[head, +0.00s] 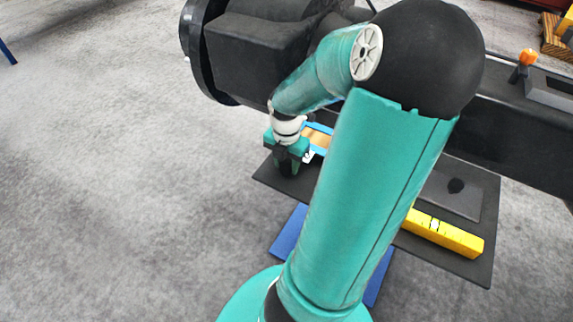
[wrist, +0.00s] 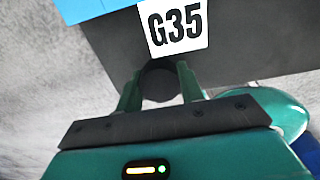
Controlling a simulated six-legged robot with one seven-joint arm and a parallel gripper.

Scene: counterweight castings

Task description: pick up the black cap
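My gripper (wrist: 159,80) points down at the far left part of the dark mat in the head view (head: 286,168). A dark round piece, which looks like the black cap (wrist: 160,78), sits between its two green fingers in the wrist view. A finger stands close on each side of it. I cannot tell whether they press on it or only flank it. In the head view the dark piece (head: 285,162) is mostly hidden by the fingers.
Open grey floor (head: 120,200) spreads left.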

